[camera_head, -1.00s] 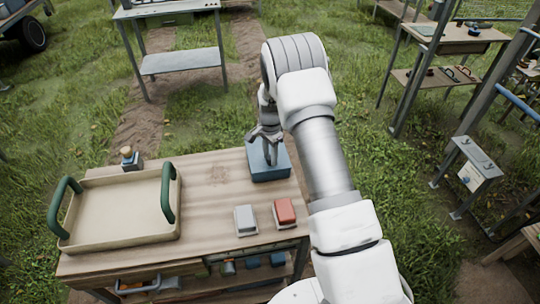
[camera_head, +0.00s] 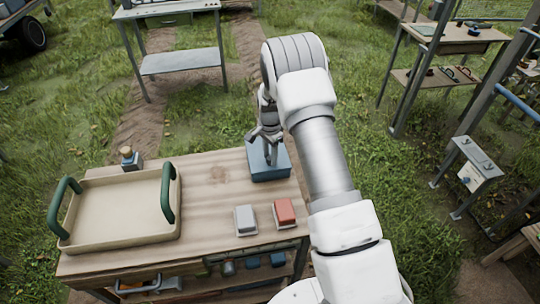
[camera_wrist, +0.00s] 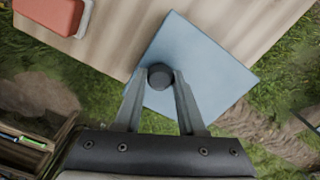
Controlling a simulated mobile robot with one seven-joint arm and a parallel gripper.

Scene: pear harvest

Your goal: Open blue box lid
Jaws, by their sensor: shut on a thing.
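The blue box (camera_head: 270,172) stands at the right back part of the wooden table, near its edge. In the wrist view its flat blue lid (camera_wrist: 205,60) fills the middle, with a round dark knob (camera_wrist: 160,77) on it. My gripper (camera_wrist: 160,82) is over the lid with its two fingers on either side of the knob, shut on it. In the head view my gripper (camera_head: 268,150) comes down from above onto the box. The lid appears to rest on the box; I cannot tell whether there is a gap.
A beige tray (camera_head: 120,238) with green handles takes the left of the table (camera_head: 215,210). A small blue-based item (camera_head: 131,160) stands behind it. A grey block (camera_head: 245,220) and a red block (camera_head: 285,213) lie in front of the box. Grass surrounds the table.

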